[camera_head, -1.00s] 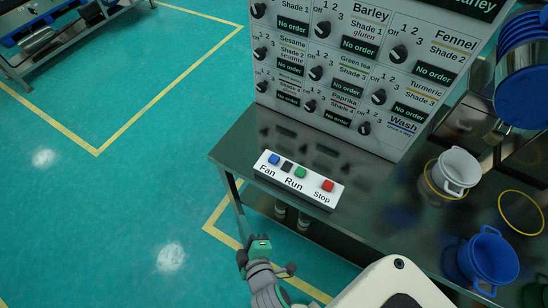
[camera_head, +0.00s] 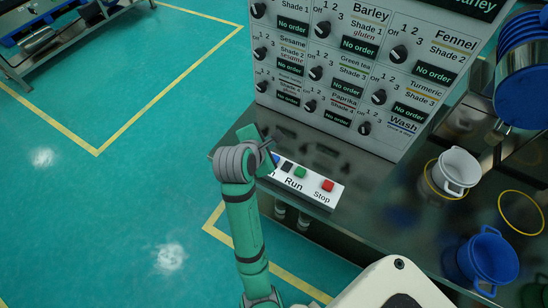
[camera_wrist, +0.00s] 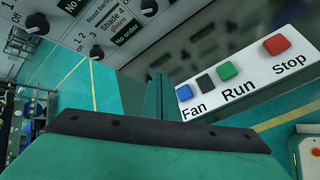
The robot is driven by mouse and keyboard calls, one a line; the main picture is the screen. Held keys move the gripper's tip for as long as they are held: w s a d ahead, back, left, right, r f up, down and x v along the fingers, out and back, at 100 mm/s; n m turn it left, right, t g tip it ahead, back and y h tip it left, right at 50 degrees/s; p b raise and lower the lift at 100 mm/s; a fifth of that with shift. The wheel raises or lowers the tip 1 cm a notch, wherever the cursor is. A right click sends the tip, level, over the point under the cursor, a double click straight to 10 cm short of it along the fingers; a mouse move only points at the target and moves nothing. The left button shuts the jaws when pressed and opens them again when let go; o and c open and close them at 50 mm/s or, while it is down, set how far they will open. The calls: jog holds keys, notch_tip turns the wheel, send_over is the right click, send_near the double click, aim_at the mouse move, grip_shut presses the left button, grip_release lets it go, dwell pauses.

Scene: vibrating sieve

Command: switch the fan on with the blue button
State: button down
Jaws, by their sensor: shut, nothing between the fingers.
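The white button panel (camera_head: 312,188) lies at the front edge of the dark metal table. The blue button (camera_wrist: 184,92), labelled Fan, is at its left end in the wrist view. In the head view the blue button (camera_head: 275,159) is partly hidden behind my gripper. My gripper (camera_head: 268,157) is shut and empty, at the panel's left end beside the blue button. In the wrist view its green finger edge (camera_wrist: 160,95) stands just left of the blue button. I cannot tell whether it touches the button or the panel.
A black piece (camera_head: 287,167), a green Run button (camera_head: 300,172) and a red Stop button (camera_head: 328,185) sit right of the blue one. The knob board (camera_head: 340,75) rises behind. A white mug (camera_head: 457,168) and a blue mug (camera_head: 492,258) stand at right.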

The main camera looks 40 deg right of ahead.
jog(key=shift+d+r+g, duration=0.25)
jog(key=shift+r+g, duration=0.05)
jog(key=shift+r, duration=0.55)
jog(key=shift+f, duration=0.1)
send_near(276, 155)
jog(key=shift+w+d+f, duration=0.35)
jog(key=shift+d, duration=0.3)
jog(key=shift+w+d+f, duration=0.35)
jog(key=shift+w+d, duration=0.05)
jog(key=shift+d, duration=0.25)
jog(key=shift+w+d+f, duration=0.35)
jog(key=shift+d, duration=0.3)
dwell(0.4)
jog(key=shift+f, duration=0.45)
jog(key=shift+f, duration=0.45)
dwell(0.7)
jog(key=shift+r, duration=0.9)
